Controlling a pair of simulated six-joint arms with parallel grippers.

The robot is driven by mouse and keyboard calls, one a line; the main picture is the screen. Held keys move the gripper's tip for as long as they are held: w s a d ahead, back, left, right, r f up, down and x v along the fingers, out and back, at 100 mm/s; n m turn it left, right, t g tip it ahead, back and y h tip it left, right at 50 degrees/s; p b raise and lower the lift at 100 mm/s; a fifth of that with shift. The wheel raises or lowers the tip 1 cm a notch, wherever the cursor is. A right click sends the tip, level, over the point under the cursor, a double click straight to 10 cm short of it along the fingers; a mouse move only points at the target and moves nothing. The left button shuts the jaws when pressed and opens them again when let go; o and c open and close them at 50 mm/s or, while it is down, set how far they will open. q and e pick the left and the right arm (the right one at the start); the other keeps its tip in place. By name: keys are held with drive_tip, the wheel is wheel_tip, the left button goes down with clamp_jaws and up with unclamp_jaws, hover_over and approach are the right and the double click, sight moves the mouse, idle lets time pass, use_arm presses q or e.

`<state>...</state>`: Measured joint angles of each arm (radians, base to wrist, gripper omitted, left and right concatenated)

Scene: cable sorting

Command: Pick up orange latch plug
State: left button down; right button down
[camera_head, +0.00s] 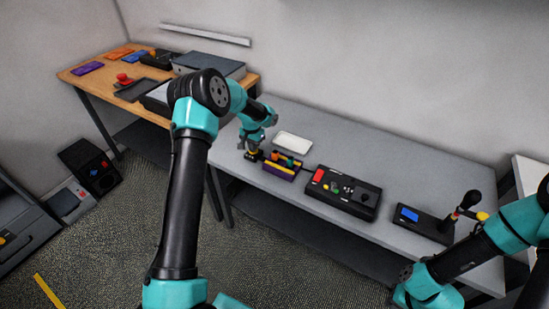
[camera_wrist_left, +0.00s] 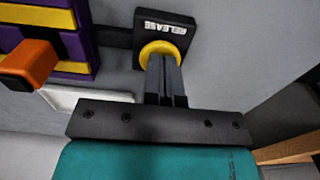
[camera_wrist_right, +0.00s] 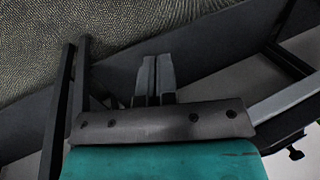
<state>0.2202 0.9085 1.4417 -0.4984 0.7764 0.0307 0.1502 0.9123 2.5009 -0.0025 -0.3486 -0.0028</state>
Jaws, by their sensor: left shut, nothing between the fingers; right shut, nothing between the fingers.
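The orange latch plug (camera_wrist_left: 30,64) sits in a purple-and-yellow rack (camera_wrist_left: 84,58) at the left of the left wrist view; the rack also shows on the grey table in the head view (camera_head: 279,172). My left gripper (camera_wrist_left: 162,58) is shut and empty, beside the rack. Its fingertips overlap a yellow button (camera_wrist_left: 160,47) on a black box marked RELEASE (camera_wrist_left: 165,24); I cannot tell whether the button is pressed in. My right gripper (camera_wrist_right: 156,60) is shut and empty, with floor and table frame behind it, away from the rack.
A white tray (camera_head: 293,142) lies behind the rack. A wooden table (camera_head: 85,76) with several items stands at the back left.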

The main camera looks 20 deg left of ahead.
drive_tip(key=c, duration=1.9)
unclamp_jaws()
drive_tip(key=o, duration=1.1)
drive_tip(key=shift+o, duration=0.2)
